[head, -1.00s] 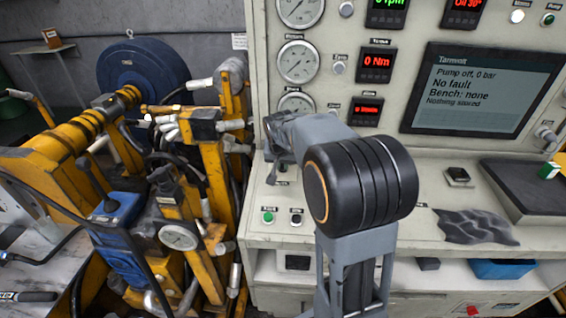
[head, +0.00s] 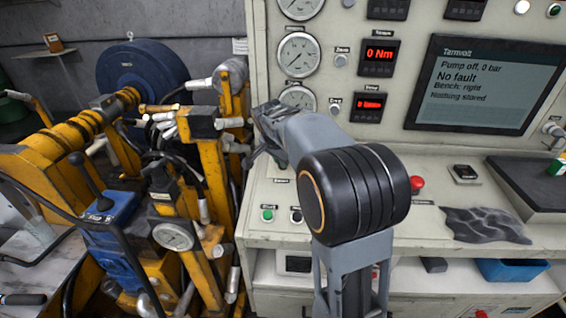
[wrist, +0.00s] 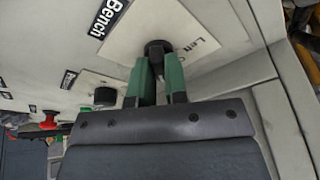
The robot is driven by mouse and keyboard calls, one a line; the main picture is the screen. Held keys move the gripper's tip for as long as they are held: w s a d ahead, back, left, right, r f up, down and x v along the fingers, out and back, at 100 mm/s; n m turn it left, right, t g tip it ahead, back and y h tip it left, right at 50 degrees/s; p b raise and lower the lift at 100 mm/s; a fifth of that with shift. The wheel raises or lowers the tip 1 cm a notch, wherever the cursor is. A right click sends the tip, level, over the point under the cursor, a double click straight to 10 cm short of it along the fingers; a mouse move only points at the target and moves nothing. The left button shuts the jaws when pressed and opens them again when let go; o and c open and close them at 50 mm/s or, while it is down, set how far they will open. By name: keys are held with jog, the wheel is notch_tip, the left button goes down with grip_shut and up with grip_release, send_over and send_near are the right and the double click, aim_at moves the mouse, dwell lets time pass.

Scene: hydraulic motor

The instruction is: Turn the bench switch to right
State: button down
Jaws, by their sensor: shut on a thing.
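The bench switch (wrist: 158,48) is a black knob on a pale plate in the wrist view, near a label reading "Bench" (wrist: 108,18). My gripper (wrist: 159,72) has its two green fingers closed on the knob, one on each side. In the head view my gripper (head: 264,128) is at the left edge of the console, and it and my arm hide the knob. The console screen (head: 478,85) reads "Pump off, 0 bar", "No fault", "Bench: right" and "Nothing stored".
Another black knob (wrist: 105,97) and a red button (wrist: 48,125) sit left of my gripper in the wrist view. Yellow machinery (head: 205,160) stands close to the console's left side. A dark cloth (head: 482,225) lies on the console ledge at right.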

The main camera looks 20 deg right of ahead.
jog(key=shift+m, duration=0.7)
jog(key=c, duration=1.1)
grip_release()
jog(key=shift+c, duration=0.2)
jog(key=v, duration=1.3)
jog(key=shift+a+r, duration=0.15)
jog(key=shift+r, duration=0.25)
